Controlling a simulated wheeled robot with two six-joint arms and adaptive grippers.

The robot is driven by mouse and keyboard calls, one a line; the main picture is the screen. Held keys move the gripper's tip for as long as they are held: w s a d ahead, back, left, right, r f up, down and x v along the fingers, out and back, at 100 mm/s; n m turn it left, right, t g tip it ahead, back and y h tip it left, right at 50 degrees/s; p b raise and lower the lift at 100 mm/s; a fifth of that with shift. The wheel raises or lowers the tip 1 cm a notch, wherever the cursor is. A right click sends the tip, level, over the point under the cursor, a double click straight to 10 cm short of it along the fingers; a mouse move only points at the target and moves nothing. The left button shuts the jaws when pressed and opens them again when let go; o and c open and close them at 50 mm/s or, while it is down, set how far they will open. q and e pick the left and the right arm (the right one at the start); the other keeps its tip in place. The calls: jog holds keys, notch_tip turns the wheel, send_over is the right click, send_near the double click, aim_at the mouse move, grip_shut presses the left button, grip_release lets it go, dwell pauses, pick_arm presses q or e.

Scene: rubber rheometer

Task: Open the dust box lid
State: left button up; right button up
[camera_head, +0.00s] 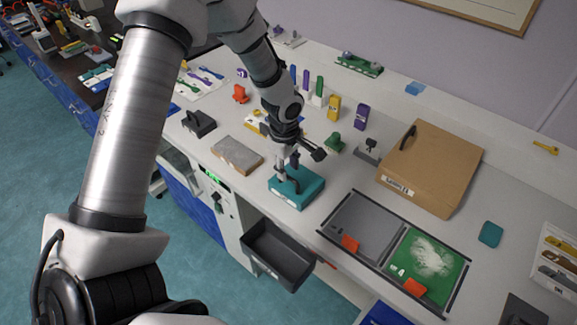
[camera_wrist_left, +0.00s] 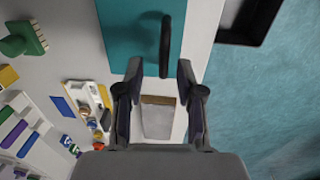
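A teal box-like block with a flat lid (camera_head: 309,190) stands on the white bench; I take it to be the dust box. It also shows at the top of the left wrist view (camera_wrist_left: 130,30). A dark curved handle (camera_wrist_left: 165,45) rises from its top. My left gripper (camera_head: 291,170) is just above it, pointing down. In the left wrist view my left gripper (camera_wrist_left: 158,72) has its fingers apart, with the handle's near end between or just beyond the tips; contact cannot be told. The lid looks shut. My right gripper is not in view.
A grey slab (camera_head: 237,155) lies left of the teal box. An open dark drawer (camera_head: 279,255) sticks out below the bench front. A brown box (camera_head: 432,165) with a handle and a framed tray (camera_head: 363,225) stand to the right. Several small coloured items stand behind.

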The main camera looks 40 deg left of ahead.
pick_arm(q)
notch_tip(320, 180, up, 12)
jog(key=shift+s+f, duration=0.2)
jog(key=shift+s, duration=0.25)
